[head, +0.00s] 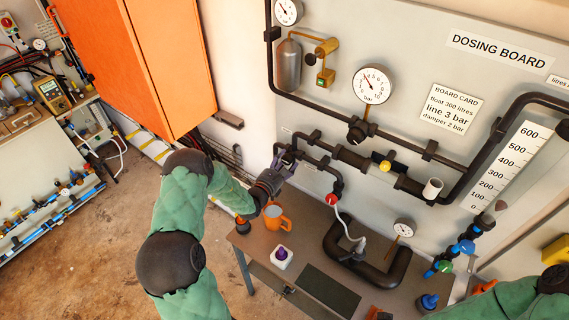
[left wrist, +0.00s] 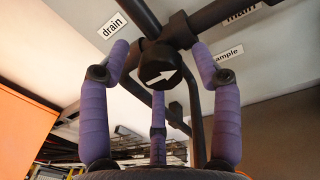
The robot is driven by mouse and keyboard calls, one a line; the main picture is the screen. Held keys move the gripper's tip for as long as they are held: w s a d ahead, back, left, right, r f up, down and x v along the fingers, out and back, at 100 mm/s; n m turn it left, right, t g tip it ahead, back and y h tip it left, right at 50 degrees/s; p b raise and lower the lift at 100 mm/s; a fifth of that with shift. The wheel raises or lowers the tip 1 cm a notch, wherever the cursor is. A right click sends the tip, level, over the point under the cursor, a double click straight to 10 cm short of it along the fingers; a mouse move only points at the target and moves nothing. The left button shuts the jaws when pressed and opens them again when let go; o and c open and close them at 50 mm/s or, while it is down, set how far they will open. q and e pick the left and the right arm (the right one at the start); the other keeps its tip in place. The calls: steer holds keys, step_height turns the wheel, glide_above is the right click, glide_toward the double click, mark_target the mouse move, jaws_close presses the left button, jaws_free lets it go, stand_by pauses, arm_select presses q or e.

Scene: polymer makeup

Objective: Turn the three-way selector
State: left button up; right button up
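The three-way selector is a dark round knob (left wrist: 160,72) with a white arrow, set where several dark pipes meet. In the left wrist view its arrow points right and slightly up. The labels "drain" (left wrist: 114,25), "main" (left wrist: 242,12) and "sample" (left wrist: 229,53) surround it. My left gripper (left wrist: 158,85) has its purple fingers spread, one on each side of the knob and one below. I see a gap between the side fingers and the knob; contact is unclear. In the head view my left gripper (head: 284,164) is at the pipe junction and largely hides the selector. My right gripper is out of view.
Below the left gripper is a table (head: 248,243) with an orange mug (head: 277,217), a white block with a purple knob (head: 283,257) and a dark mat (head: 328,288). Pipes and a gauge (head: 371,86) line the board at right. An orange cabinet (head: 135,55) stands at left.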

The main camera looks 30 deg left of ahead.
arm_select(q)
steer(key=s, duration=1.2)
steer(key=shift+d, duration=0.1)
steer(key=shift+s, duration=0.1)
stand_by(0.4)
